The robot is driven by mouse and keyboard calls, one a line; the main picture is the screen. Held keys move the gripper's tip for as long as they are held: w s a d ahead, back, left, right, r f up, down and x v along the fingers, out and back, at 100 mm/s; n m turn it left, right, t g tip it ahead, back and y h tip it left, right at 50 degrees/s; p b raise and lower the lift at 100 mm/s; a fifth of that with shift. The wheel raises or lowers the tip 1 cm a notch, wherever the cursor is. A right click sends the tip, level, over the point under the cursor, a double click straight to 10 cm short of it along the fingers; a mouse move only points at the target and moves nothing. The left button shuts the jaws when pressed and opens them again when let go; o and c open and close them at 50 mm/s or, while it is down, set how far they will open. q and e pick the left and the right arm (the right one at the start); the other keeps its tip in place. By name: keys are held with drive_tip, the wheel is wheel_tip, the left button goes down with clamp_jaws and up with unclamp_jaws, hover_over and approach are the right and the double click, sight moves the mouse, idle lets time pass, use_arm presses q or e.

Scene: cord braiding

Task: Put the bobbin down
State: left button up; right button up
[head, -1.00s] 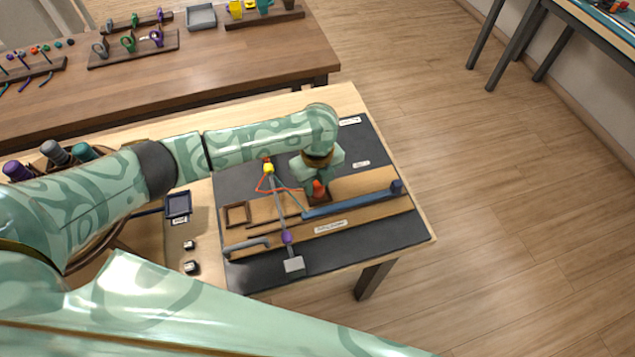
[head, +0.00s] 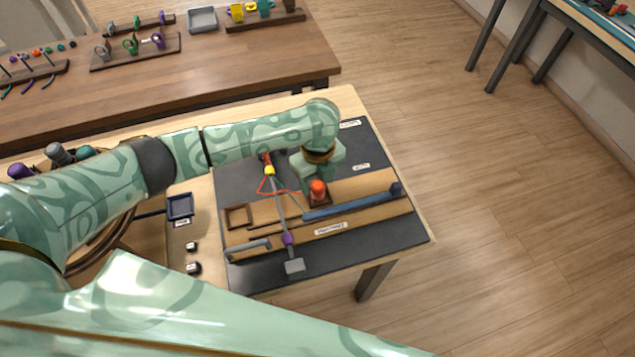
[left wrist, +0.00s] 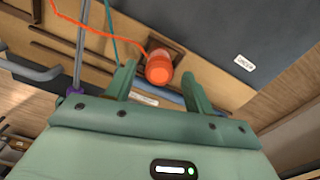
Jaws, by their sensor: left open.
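The orange-red bobbin (head: 318,190) stands in the right-hand square wooden holder (head: 326,201) on the work board. Its orange cord (head: 270,191) runs off to the left. In the left wrist view the bobbin (left wrist: 159,66) shows just beyond my fingertips, clear of both fingers. My left gripper (head: 317,179) is open and sits just above and behind the bobbin. Its two fingers (left wrist: 158,70) are spread in the left wrist view. My right gripper is not in view.
An empty square wooden holder (head: 238,216) sits left of a grey rod with a purple part (head: 287,239). A blue bar (head: 352,206) lies in front of the bobbin. A small dark tray (head: 180,207) lies left of the board. The board's right front is clear.

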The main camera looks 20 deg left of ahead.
sight(318, 185)
use_arm(q)
wheel_tip(318, 185, up, 10)
drive_tip(key=p, duration=0.3)
drive_tip(key=shift+r, duration=0.1)
